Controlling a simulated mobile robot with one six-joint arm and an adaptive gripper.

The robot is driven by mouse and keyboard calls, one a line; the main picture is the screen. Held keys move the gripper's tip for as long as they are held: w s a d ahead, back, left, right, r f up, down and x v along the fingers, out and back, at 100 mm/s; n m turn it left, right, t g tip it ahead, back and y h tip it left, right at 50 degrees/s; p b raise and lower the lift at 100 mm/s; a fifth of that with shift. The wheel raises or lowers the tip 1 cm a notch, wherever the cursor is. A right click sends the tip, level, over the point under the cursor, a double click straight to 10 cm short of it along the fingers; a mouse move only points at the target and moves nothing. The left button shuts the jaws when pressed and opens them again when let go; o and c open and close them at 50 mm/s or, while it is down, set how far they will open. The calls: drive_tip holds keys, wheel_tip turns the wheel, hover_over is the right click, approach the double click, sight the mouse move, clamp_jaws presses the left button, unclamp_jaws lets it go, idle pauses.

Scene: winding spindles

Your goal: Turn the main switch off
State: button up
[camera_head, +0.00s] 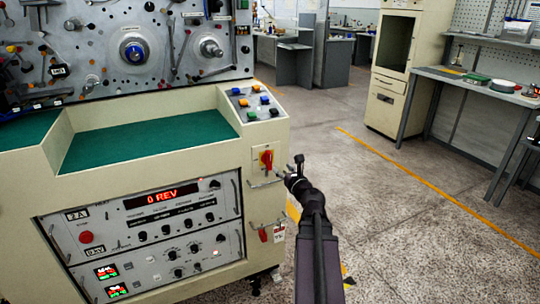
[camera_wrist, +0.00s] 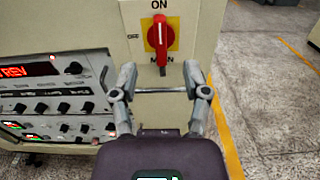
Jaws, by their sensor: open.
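The main switch (camera_head: 266,159) is a red rotary knob on a yellow plate, on the end face of the cream winding machine. In the wrist view the knob (camera_wrist: 160,38) stands upright, in line with the ON label above it. OFF is printed at its left and MAIN below, partly covered by the knob. My gripper (camera_wrist: 161,78) is open and empty, its two fingers spread to either side below the knob. In the head view my gripper (camera_head: 291,167) is just right of the switch, seemingly apart from it.
A thin metal bar handle (camera_wrist: 160,91) lies below the switch, seen between my fingers. Lower on the same face is another red handle (camera_head: 263,235) beside a tag (camera_head: 278,233). The lit display (camera_head: 163,196) reads 0 REV. Open floor (camera_head: 370,200) lies to the right.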

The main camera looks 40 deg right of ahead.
sight(271, 155)
drive_tip(key=x, duration=1.1)
drive_tip(key=shift+w+d, duration=0.15)
drive_tip(key=shift+w, duration=0.05)
drive_tip(key=shift+c, duration=0.2)
